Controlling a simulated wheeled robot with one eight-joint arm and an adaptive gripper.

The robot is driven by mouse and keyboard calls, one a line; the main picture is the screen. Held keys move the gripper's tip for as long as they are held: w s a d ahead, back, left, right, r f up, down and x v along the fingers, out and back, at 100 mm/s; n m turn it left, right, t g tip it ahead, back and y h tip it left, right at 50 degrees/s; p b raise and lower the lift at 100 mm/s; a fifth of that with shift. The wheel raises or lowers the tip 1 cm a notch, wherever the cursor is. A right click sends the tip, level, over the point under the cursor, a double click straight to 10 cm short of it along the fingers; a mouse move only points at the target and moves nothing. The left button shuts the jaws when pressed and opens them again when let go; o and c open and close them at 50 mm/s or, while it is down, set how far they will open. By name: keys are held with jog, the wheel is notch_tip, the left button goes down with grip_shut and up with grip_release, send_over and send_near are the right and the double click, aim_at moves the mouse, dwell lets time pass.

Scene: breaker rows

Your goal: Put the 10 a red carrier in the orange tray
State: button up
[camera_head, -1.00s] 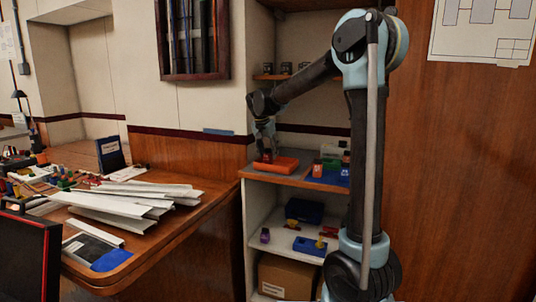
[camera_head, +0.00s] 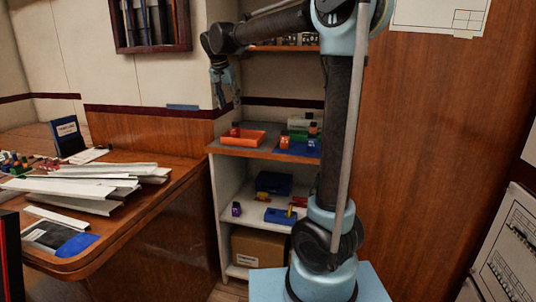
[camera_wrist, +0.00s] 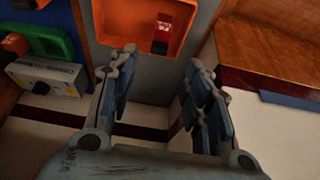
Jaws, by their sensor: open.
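The orange tray (camera_head: 257,138) stands on the wooden-edged shelf in the head view, and its wall also shows in the wrist view (camera_wrist: 120,28). A red carrier (camera_head: 235,131) lies inside the tray at its left end. In the wrist view the red carrier (camera_wrist: 162,32) rests on the tray floor near one wall; its rating cannot be read. My gripper (camera_head: 222,92) hangs above and left of the tray, apart from it. In the wrist view its fingers (camera_wrist: 158,75) are spread with nothing between them.
A blue mat (camera_head: 297,149) with an orange-red carrier (camera_head: 284,142) lies right of the tray. A green item and a pale box (camera_wrist: 45,75) stand near it. The lower shelf holds a blue case (camera_head: 274,183) and small parts. A desk with white trunking (camera_head: 90,185) is left.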

jog(key=s+d+f+n, duration=0.1)
jog(key=s+d+f, duration=0.2)
jog(key=s+d, duration=0.35)
jog(key=s+d+f+g, duration=0.1)
jog(key=s+d+f, duration=0.3)
jog(key=s+d, duration=0.25)
jog(key=s+d+f+n, duration=0.1)
jog(key=s+d+f, duration=0.2)
jog(key=s+d, duration=0.3)
jog(key=s+d+f+n, duration=0.1)
jog(key=s+d+f, duration=0.2)
jog(key=s+f, duration=0.6)
jog(key=s+d+f+n+g+y, duration=0.1)
jog(key=s+d+f, duration=0.3)
jog(key=s+f, duration=0.5)
jog(key=shift+f+y, duration=0.3)
jog(key=shift+w, duration=0.1)
